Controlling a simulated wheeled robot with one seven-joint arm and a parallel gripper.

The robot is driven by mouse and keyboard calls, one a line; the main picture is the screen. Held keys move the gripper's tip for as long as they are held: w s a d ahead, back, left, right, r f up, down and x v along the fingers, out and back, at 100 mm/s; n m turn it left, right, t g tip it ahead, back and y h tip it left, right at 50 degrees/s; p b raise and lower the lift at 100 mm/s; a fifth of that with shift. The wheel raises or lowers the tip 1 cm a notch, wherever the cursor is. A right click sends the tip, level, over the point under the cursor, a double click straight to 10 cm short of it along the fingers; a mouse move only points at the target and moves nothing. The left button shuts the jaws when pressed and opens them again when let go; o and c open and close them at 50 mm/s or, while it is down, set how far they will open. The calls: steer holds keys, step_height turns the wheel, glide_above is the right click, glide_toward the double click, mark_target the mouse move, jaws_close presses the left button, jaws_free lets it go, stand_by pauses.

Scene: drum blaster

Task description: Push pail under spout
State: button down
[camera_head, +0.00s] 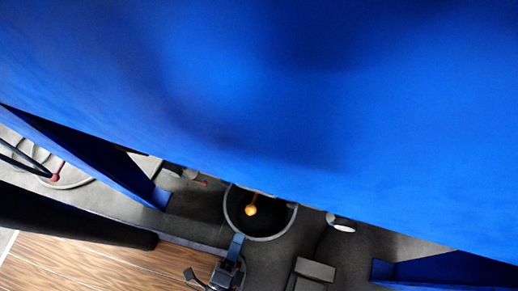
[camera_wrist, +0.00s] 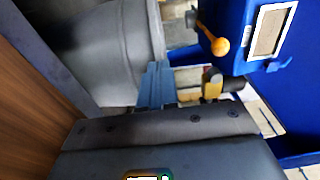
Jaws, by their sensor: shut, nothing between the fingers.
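The grey pail (camera_head: 287,226) stands below the edge of the big blue drum blaster (camera_head: 300,100) in the head view, its dark opening facing up. An orange ball knob (camera_head: 250,210) shows over the opening; whether it sits directly above the pail is hard to tell. In the wrist view the pail's grey side (camera_wrist: 105,50) fills the upper left, and the knob (camera_wrist: 220,46) is beside the blue body. My gripper (camera_head: 237,243) is shut and empty at the pail's near rim. Its blue fingers (camera_wrist: 157,82) appear against or very close to the pail wall. The spout is not clearly visible.
Blue legs (camera_head: 150,185) of the machine flank the pail on both sides. A grey block-like object (camera_head: 315,270) is at the lower right of the pail.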

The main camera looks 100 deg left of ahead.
steer(key=w+a, duration=0.1)
steer(key=a, duration=1.2)
steer(key=shift+w, duration=0.3)
steer(key=shift+d, duration=0.1)
